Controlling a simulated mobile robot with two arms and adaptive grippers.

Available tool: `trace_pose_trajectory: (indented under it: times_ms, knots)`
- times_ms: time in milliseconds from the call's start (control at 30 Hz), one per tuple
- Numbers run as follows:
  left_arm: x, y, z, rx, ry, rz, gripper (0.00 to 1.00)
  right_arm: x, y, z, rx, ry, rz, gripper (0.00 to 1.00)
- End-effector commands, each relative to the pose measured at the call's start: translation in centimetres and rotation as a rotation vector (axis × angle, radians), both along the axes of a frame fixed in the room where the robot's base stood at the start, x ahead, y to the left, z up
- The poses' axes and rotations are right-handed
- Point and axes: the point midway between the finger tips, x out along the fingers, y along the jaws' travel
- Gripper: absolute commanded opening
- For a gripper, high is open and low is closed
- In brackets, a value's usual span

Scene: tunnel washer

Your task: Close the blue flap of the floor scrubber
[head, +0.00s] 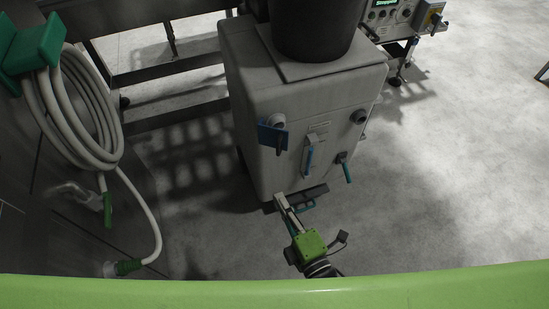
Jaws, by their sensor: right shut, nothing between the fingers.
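The floor scrubber (252,95) is a pale grey, boxy machine in the middle of the head view. Its blue flap (267,136) is on the upper left of the near face and sticks out from it, standing open. A round pale port shows behind and right of the flap. My right gripper (280,198) comes up from the bottom, with a green body and its fingers shut and empty. Its fingertips show below the flap, in front of the machine's lower edge, apart from the flap. My left gripper is out of view.
A blue-handled lever (309,158) and a blue-tipped tap (346,172) are on the same face. A dark bin (312,28) stands on top. A coiled hose (70,115) hangs at the left. The floor to the right is clear.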

Motion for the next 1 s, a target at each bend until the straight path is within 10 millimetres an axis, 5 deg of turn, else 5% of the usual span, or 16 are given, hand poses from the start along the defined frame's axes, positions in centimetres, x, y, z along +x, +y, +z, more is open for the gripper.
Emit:
trace_pose_trajectory:
  times_ms: [100, 267, 700, 1000]
  knots:
    - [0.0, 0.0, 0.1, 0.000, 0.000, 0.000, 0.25, 0.2, 0.3, 2.3, -0.028, -0.065, 0.001, 0.00]
    - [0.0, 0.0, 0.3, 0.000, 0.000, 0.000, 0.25, 1.7, 0.9, 2.6, -0.032, -0.075, 0.001, 0.00]
    - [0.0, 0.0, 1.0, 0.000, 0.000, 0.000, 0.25, 9.8, 4.3, 2.5, -0.034, -0.072, 0.002, 0.00]
    - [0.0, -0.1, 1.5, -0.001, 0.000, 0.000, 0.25, 11.6, 1.3, 2.3, -0.034, -0.069, 0.003, 0.00]
